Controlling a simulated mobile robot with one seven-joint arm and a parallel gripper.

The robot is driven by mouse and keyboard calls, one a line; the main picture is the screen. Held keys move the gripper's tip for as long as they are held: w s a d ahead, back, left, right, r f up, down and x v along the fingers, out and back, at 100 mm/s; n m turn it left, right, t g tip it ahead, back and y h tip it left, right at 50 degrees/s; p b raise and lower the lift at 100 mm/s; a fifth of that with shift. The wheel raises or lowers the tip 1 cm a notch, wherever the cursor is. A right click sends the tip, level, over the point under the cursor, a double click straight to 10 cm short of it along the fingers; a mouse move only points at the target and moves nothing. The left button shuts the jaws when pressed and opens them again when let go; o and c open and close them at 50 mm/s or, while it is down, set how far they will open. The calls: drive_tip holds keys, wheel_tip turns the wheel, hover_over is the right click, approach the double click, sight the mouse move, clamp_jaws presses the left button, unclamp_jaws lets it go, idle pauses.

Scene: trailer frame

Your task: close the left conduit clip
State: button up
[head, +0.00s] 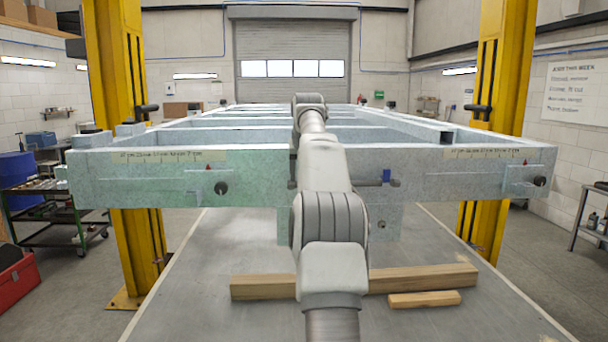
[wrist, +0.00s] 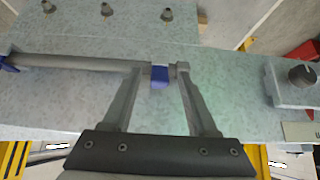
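The left conduit clip (wrist: 160,77) is a small blue piece on a grey conduit (wrist: 75,62) running along the frame's front beam. My gripper (wrist: 160,68) is open, with one finger on each side of this clip and a visible gap to it on both sides. The wrist view looks upside down compared with the head view. My arm hides this clip and my gripper in the head view. The right blue clip (head: 386,175) shows right of my arm, and at the left edge of the wrist view (wrist: 8,63). I cannot tell whether the left clip's latch is shut.
A black knob on a bracket (wrist: 302,77) sits beside the conduit, also on the left of the beam in the head view (head: 221,188). Several bolts (wrist: 106,10) stick out of a plate. Timber (head: 425,278) lies below. Yellow posts (head: 127,150) flank the frame.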

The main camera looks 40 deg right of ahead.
drive_tip(key=shift+r, duration=0.15)
drive_tip(key=v, duration=1.7)
drive_tip(key=shift+s, duration=0.2)
